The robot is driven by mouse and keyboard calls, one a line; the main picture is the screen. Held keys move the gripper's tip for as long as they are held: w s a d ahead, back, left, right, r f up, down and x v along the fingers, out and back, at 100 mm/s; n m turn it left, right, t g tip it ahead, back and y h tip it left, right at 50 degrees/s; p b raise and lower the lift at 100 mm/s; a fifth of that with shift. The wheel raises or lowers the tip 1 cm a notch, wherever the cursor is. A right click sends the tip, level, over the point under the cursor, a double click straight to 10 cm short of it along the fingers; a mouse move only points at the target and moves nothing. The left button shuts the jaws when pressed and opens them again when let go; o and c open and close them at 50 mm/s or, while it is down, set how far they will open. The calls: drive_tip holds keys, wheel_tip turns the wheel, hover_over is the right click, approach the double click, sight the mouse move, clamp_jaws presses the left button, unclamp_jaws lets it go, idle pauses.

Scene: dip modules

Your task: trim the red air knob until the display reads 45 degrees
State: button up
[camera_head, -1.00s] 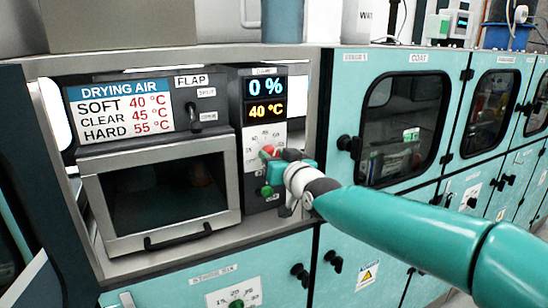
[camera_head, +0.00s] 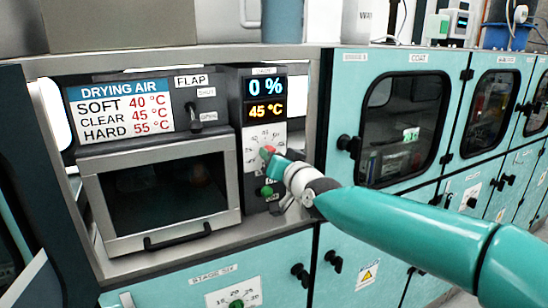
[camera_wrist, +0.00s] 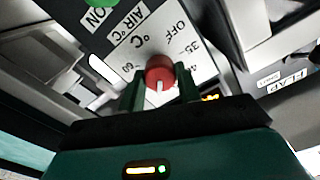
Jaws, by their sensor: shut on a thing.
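The red air knob (camera_head: 267,152) sits on the pale dial plate (camera_head: 258,138) of the dark control column. In the wrist view the red knob (camera_wrist: 159,72) stands between the two green fingers of my gripper (camera_wrist: 160,88), which is shut on it. Its white pointer mark shows, and the fingers hide part of the scale. The display (camera_head: 265,112) reads 45 °C in orange, with 0 % in blue above it. My gripper (camera_head: 272,158) also shows at the knob in the head view, with its wrist coming from the lower right.
A green button (camera_head: 267,191) is just below my gripper. The oven-like chamber (camera_head: 160,195) with its front handle is to the left, under the drying air sign (camera_head: 123,106) and the flap lever (camera_head: 195,117). Teal cabinets (camera_head: 345,220) stand to the right.

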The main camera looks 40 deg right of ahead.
drive_tip(key=o, duration=1)
drive_tip(key=shift+c, duration=0.2)
drive_tip(key=v, duration=1.4)
drive_tip(key=shift+w, duration=0.1)
drive_tip(key=s+a+f+n+g+y, duration=0.1)
drive_tip(key=a+f+g, duration=0.3)
drive_tip(key=a, duration=0.5)
drive_tip(key=a+f+n+g+y, duration=0.2)
drive_tip(key=a+f+n+g, duration=0.2)
drive_tip(key=a, duration=0.5)
drive_tip(key=s+a+f+n+g+y, duration=0.1)
drive_tip(key=a+f+n+g+y, duration=0.1)
drive_tip(key=a+f, duration=0.6)
drive_tip(key=shift+s+a+n+g, duration=0.35)
drive_tip(key=shift+a+n+g, duration=0.2)
drive_tip(key=shift+g, duration=0.35)
